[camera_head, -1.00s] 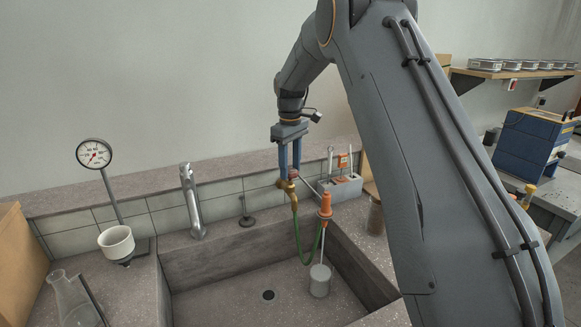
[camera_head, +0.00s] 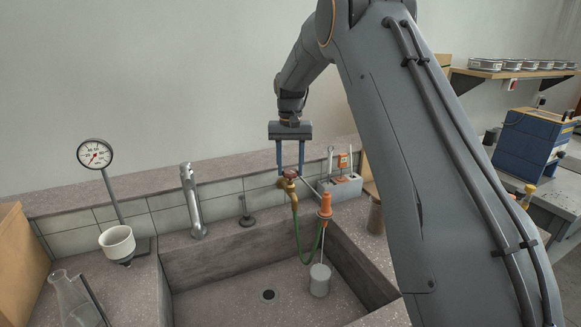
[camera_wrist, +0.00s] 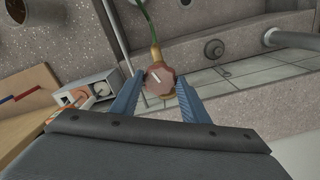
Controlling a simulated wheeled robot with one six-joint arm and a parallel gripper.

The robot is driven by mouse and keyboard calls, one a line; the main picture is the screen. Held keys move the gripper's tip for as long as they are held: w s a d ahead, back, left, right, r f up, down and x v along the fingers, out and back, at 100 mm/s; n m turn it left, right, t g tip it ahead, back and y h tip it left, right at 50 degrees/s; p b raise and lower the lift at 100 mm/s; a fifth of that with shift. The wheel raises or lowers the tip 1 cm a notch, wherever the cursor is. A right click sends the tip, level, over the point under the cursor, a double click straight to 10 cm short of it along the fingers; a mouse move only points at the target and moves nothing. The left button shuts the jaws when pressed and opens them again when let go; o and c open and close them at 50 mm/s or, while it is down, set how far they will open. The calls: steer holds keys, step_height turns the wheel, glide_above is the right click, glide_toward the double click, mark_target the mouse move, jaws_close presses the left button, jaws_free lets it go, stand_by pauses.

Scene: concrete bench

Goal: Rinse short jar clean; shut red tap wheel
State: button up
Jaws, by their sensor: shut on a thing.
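The red tap wheel (camera_head: 290,173) sits on a brass valve behind the sink; it also shows in the wrist view (camera_wrist: 159,78). My gripper (camera_head: 290,170) points down with its two blue fingers shut on opposite sides of the wheel. A green hose (camera_head: 299,238) runs from the valve towards an orange nozzle (camera_head: 325,207) at the sink's right back. A short grey jar (camera_head: 319,283) stands upright in the sink under the nozzle. A thin pale streak runs from the nozzle to the jar. The jar's inside is too small to judge.
The stone sink (camera_head: 215,250) has clear floor around its drain. A metal faucet (camera_head: 192,205) stands behind it. A gauge (camera_head: 95,154), white funnel (camera_head: 117,243) and glass flask (camera_head: 75,298) are at left. A grey holder (camera_head: 343,188) and brown jar (camera_head: 375,216) are at right.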

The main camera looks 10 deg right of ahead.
mark_target(290, 170)
steer(key=shift+w+r+m, duration=0.1)
steer(key=shift+r+m, duration=0.05)
steer(key=shift+m, duration=1.85)
steer(key=o, duration=1)
steer(key=shift+o, duration=0.2)
step_height(290, 170, up, 8)
steer(key=shift+f+b, duration=0.15)
steer(key=shift+b, duration=0.8)
